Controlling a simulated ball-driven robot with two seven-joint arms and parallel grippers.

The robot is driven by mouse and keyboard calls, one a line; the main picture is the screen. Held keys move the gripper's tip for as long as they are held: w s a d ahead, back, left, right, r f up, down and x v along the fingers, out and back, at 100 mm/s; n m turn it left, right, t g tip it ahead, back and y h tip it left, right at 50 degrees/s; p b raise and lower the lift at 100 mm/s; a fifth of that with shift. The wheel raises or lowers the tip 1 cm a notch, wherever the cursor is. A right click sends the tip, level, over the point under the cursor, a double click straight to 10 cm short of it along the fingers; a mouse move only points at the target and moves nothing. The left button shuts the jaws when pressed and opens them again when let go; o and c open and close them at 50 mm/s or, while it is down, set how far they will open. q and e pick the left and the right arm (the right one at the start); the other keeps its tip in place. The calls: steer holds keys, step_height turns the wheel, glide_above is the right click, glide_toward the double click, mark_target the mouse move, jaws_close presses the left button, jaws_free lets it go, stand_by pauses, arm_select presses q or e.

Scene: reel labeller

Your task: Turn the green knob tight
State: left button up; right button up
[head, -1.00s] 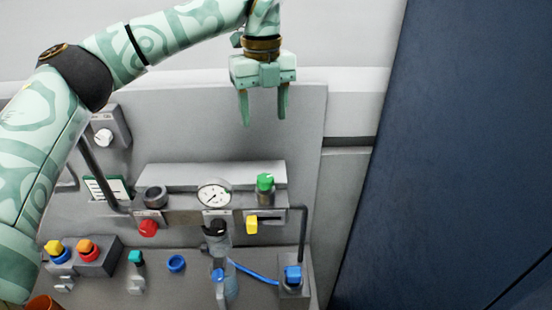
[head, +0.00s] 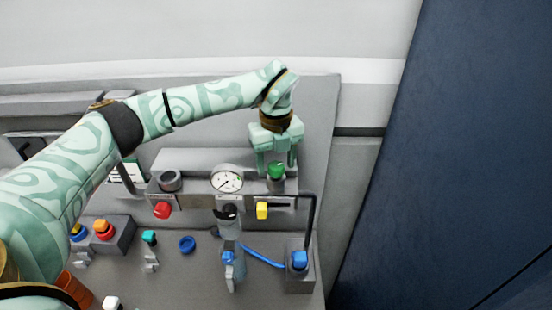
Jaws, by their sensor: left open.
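The green knob (head: 276,170) stands upright on the grey valve block at the right end of the panel, right of the round gauge. My left gripper (head: 276,163) points down over the knob, with one finger to its left and one to its right. The jaws are open, and I cannot tell whether either finger touches the knob. The gripper body hides the area just behind the knob. My right gripper does not show.
A white-faced gauge (head: 227,180) sits left of the knob, and a yellow knob (head: 262,210) is below it. A dark pipe (head: 312,225) runs down on the right to a blue-topped block (head: 299,260). A red knob (head: 162,210) is further left.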

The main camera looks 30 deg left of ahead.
arm_select(q)
steer(key=shift+f, duration=0.1)
steer(key=c, duration=1)
